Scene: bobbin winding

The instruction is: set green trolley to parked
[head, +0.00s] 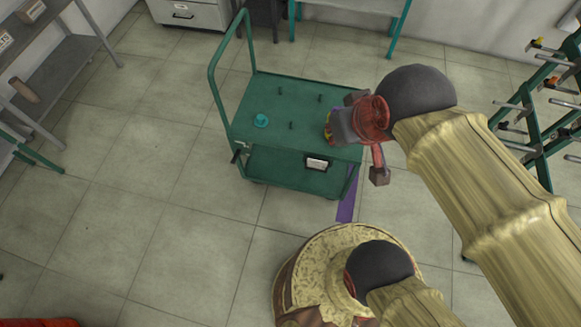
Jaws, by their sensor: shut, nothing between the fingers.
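The green trolley (268,100) stands upright on the tiled floor in the middle of the head view. Its push handle (212,75) rises on the left side. Its top deck carries several short dark pegs and a small teal round piece (261,121). A lower shelf (270,170) and a white label (317,163) show at the near side. My gripper (334,127) is over the deck's right end, shut and empty. A small yellow and purple patch shows at its tip; I cannot tell what it is or whether the gripper touches the trolley.
A purple strip (347,197) lies on the floor at the trolley's near right corner. A green rack with grey pegs (535,110) stands at right, a grey shelf (62,75) at left, a white cabinet (190,14) at the back.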

